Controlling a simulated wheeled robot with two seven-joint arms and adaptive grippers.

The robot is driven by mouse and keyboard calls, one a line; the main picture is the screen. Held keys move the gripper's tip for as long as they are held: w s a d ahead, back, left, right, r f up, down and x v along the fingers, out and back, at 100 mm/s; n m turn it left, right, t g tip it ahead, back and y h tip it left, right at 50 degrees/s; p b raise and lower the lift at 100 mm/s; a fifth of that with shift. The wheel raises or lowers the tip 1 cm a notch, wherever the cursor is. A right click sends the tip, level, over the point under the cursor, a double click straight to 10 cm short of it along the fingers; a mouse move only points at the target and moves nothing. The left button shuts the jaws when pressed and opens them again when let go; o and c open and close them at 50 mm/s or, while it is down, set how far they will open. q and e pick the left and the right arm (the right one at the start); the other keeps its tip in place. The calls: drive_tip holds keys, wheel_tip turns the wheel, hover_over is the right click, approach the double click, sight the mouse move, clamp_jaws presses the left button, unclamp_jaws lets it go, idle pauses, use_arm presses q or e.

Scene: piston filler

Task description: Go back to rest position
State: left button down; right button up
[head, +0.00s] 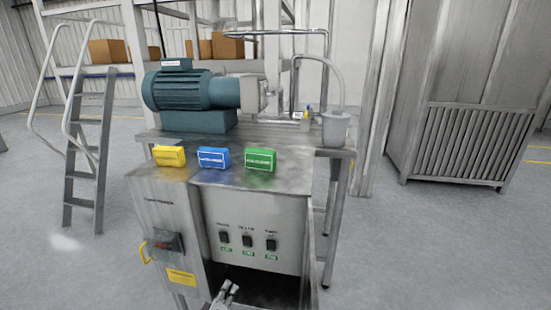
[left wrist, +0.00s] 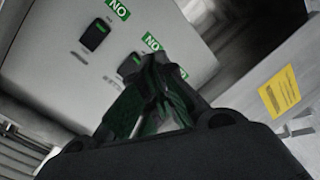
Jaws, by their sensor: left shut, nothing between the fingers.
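My left gripper (head: 231,287) is at the bottom of the head view, low in front of the machine's open cabinet. In the left wrist view my left gripper (left wrist: 160,62) is shut and empty, its fingertips over the switch panel (left wrist: 60,25). I cannot tell whether they touch it. The panel (head: 290,225) has three black switches, the left one (head: 223,237), the middle one (head: 247,240) and the right one (head: 270,245), with green labels below them. My right gripper is not in view.
A red-and-black main switch (head: 165,243) is on the cabinet's left front. Yellow (head: 169,156), blue (head: 213,158) and green (head: 260,159) boxes sit on the machine top, before a teal motor (head: 180,90). A ladder (head: 88,150) stands left.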

use_arm(q)
drive_tip(key=s+a+f+m+g+y, duration=0.1)
drive_tip(key=s+f+m+g, duration=0.3)
drive_tip(key=f, duration=0.8)
drive_tip(key=s+a+f+m+g, duration=0.1)
drive_tip(key=s+f+m, duration=0.4)
drive_tip(key=f, duration=0.7)
drive_tip(key=s+a+f+m+g+y, duration=0.1)
drive_tip(key=s+a+f+m+g, duration=0.3)
drive_tip(key=s+f, duration=1.2)
drive_tip(key=s+a+f+g+y+p, duration=0.1)
drive_tip(key=s+a, duration=0.4)
drive_tip(key=s, duration=0.6)
drive_tip(key=s+a+f+g+y+p, duration=0.1)
drive_tip(key=s+a+f+g, duration=0.3)
drive_tip(key=s, duration=0.7)
wheel_tip(320, 180, down, 2)
drive_tip(key=shift+a+f, duration=0.25)
drive_tip(key=shift+a, duration=0.75)
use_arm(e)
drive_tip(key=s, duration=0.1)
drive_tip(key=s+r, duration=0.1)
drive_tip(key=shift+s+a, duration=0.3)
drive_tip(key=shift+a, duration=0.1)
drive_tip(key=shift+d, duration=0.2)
